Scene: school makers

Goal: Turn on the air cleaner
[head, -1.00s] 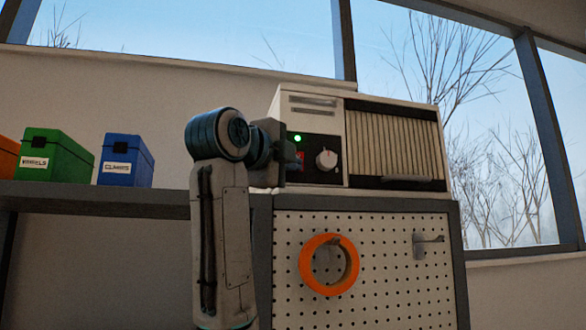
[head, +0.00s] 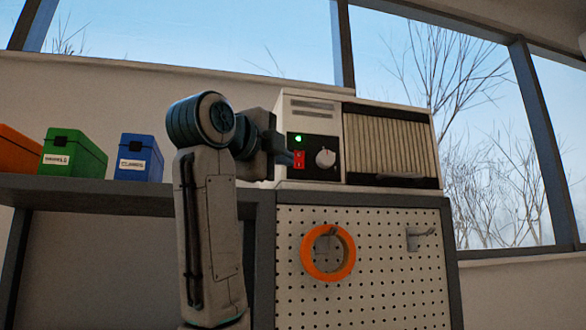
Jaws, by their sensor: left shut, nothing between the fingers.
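The air cleaner (head: 310,112) is a white box with a pleated front grille, standing on top of the pegboard cabinet. Its black control panel (head: 315,171) carries a lit green light (head: 298,139), a red switch (head: 299,159) and a grey-white round knob (head: 325,158). My left gripper (head: 287,158) is shut and empty. Its tips are right at the left side of the red switch; I cannot tell whether they touch it. My left arm hides the lower left part of the air cleaner. My right gripper is not in view.
A grey shelf (head: 100,190) on the left holds an orange box (head: 18,150), a green box (head: 72,156) and a blue box (head: 138,158). An orange tape roll (head: 308,262) and a hook (head: 420,238) are on the pegboard (head: 375,270). Windows are behind.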

